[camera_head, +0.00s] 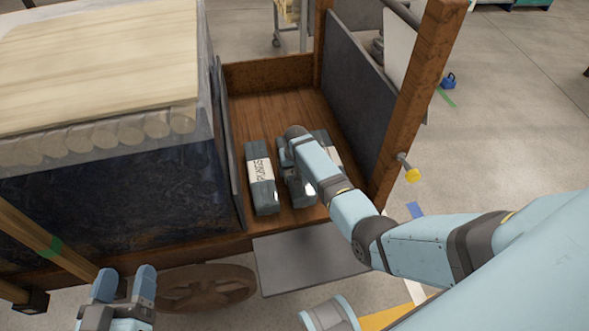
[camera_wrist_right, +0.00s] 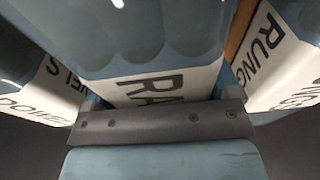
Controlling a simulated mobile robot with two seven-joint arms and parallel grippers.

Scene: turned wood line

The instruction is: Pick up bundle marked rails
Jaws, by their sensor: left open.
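The bundle marked rails (camera_wrist_right: 150,88) is the blue-grey one in the middle of the right wrist view, its white label showing "RA". In the head view it is mostly hidden under my right gripper (camera_head: 297,185). That gripper is down at the bundle, with finger parts along both sides of it in the wrist view. I cannot tell whether the jaws are closed on it. My left gripper (camera_head: 126,283) is open and empty at the lower left, outside the cart.
The rungs bundle (camera_head: 261,178) lies to the left, and the dowels bundle (camera_head: 333,150) to the right, both close beside. The cart bed (camera_head: 280,108) has a dark side panel (camera_head: 357,100) and a wooden post (camera_head: 420,85). Wrapped timber (camera_head: 100,75) stands left.

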